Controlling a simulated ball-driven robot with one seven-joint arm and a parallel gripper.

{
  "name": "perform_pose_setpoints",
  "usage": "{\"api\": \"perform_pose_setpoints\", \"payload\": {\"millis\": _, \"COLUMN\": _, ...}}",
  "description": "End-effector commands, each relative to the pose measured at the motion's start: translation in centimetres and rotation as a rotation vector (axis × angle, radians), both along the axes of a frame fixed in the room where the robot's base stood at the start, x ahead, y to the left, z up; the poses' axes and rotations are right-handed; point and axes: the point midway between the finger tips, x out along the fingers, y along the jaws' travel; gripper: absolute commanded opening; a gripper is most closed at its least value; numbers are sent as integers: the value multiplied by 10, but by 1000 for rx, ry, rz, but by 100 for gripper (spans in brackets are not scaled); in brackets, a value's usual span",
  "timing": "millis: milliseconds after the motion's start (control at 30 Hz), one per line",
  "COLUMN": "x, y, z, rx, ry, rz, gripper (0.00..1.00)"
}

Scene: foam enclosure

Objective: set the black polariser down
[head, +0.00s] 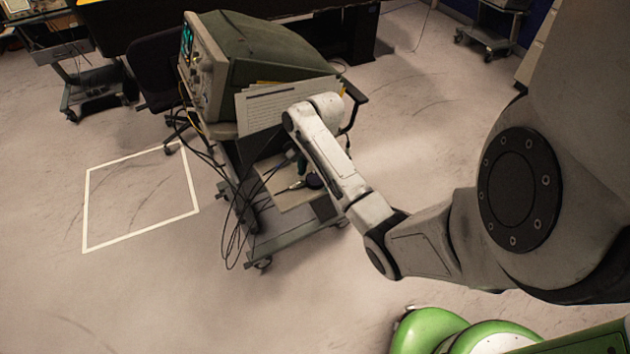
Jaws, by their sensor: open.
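A small dark round thing (313,181) rests on the pale shelf (292,200) of the cart, right beside my forearm. It may be the black polariser, but it is too small to tell. My pale arm reaches in from the right, and its wrist is over the cart in front of the papers. The fingers of my gripper cannot be made out; the wrist and cart hide them.
A screwdriver (291,187) lies on the same shelf. A bulky green-grey instrument (262,52) tops the cart, with a printed sheet (280,103) at its side. Black cables (232,225) hang at the left. A white floor outline (140,240) encloses clear floor.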

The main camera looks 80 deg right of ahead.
Motion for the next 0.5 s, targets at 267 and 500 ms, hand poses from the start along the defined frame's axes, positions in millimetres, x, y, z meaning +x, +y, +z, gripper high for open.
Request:
{"api": "perform_pose_setpoints", "payload": {"millis": 267, "x": 0, "y": 0, "z": 0, "rx": 0, "ry": 0, "rz": 0, "gripper": 76}}
{"api": "perform_pose_setpoints", "payload": {"millis": 500, "x": 0, "y": 0, "z": 0, "rx": 0, "ry": -1, "rz": 0, "gripper": 53}}
